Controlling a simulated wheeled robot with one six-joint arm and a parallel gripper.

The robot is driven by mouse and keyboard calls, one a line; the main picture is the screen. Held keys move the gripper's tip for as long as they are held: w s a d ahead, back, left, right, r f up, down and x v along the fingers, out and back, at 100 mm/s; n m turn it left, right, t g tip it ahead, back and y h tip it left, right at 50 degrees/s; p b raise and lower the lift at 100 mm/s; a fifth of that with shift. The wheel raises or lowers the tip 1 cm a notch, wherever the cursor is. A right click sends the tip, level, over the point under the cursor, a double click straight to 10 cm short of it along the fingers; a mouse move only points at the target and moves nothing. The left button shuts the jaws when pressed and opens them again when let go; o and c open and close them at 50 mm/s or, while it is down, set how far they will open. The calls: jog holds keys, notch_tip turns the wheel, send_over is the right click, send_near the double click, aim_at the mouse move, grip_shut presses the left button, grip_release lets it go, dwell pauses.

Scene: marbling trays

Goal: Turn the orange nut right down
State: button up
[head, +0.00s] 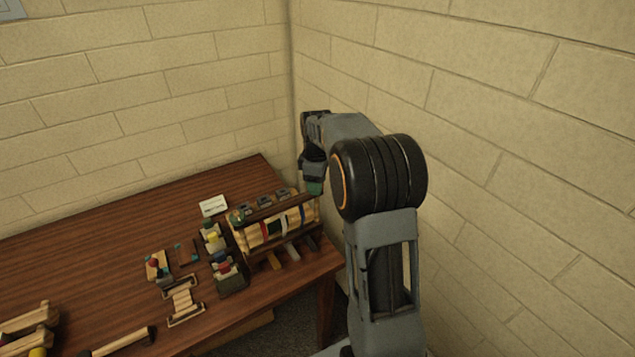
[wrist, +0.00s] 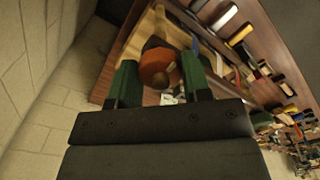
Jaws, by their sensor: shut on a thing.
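The orange nut (wrist: 159,68) is in the wrist view, a round orange piece between the two green fingers of my gripper (wrist: 160,85). The fingers are shut on it, one at its left and one at its right. Beyond the nut is a dark round part and a pale wooden piece (wrist: 143,35), partly hidden by the nut. In the head view my gripper (head: 314,186) points down at the right end of the wooden rack (head: 240,247). The nut cannot be made out there.
The brown wooden table (head: 110,250) stands against the brick walls, and the rack is near its right corner. A white card (head: 213,205), small coloured pieces and a wooden frame (head: 183,299) lie left of the rack. The wall is close to the right of my arm.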

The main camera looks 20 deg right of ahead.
jog(key=shift+w+r, duration=0.1)
jog(key=shift+r, duration=0.15)
jog(key=o, duration=0.9)
jog(key=shift+f, duration=0.15)
notch_tip(320, 180, up, 14)
jog(key=shift+f+b, duration=0.1)
jog(key=shift+b, duration=0.35)
